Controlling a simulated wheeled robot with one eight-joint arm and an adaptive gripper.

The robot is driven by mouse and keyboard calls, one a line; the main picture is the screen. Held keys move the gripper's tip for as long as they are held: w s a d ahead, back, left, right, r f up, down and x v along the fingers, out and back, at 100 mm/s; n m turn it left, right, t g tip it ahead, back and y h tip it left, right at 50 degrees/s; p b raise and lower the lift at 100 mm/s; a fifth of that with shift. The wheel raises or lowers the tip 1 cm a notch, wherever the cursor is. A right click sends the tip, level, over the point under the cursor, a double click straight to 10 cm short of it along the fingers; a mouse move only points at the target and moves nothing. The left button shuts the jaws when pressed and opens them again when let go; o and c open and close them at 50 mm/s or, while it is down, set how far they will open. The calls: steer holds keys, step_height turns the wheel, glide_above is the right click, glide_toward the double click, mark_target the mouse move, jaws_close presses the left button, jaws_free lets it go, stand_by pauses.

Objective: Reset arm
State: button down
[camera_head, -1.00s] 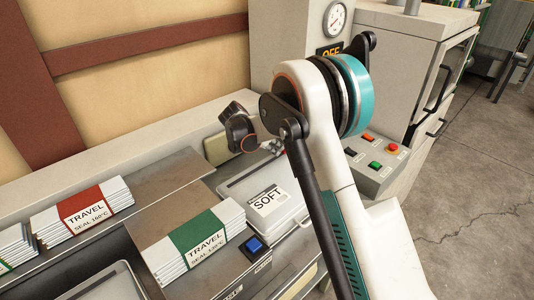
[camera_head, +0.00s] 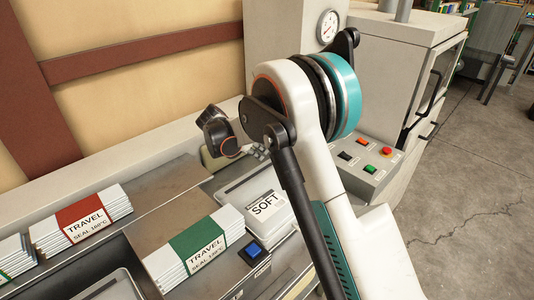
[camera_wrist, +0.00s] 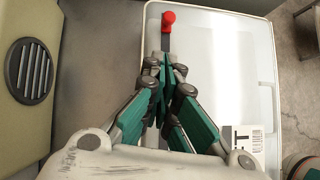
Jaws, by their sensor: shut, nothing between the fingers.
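My gripper (camera_wrist: 165,68) is shut and empty in the wrist view. Its dark green fingers point towards a red knob (camera_wrist: 168,17) on a metal strip, at the edge of a white case (camera_wrist: 225,65). I cannot tell the height of the fingertips above it. In the head view my arm reaches forward and bends back over the bench. My gripper is mostly hidden there behind the arm. The case with the SOFT label (camera_head: 266,205) lies just below it, partly covered by the arm.
A green-banded TRAVEL stack (camera_head: 193,250) and a red-banded TRAVEL stack (camera_head: 83,220) lie on the bench at left. A blue button (camera_head: 253,249) sits beside the case. A button console (camera_head: 371,163) and a gauge (camera_head: 329,26) stand behind my arm. Open floor is at right.

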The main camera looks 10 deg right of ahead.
steer(key=p+v, duration=0.1)
steer(key=v, duration=0.5)
steer(key=s+d+r+m+t+y+p, duration=0.1)
steer(key=s+d+r+m+y, duration=0.1)
steer(key=s+d+r+m, duration=0.4)
steer(key=s+d+r+m+y, duration=0.2)
steer(key=s+d+r+m, duration=0.15)
steer(key=s+r, duration=0.5)
steer(key=s+d+f+m+t+y, duration=0.1)
steer(key=s+m, duration=0.5)
steer(key=s, duration=0.6)
steer(key=s+d+f+m+t+y, duration=0.1)
steer(key=s+f+m+y, duration=0.1)
steer(key=s+m, duration=0.5)
steer(key=s, duration=0.5)
steer(key=shift+s+t+b, duration=0.3)
steer(key=shift+s+t, duration=0.1)
steer(key=shift+a+m, duration=0.2)
steer(key=shift+m, duration=0.05)
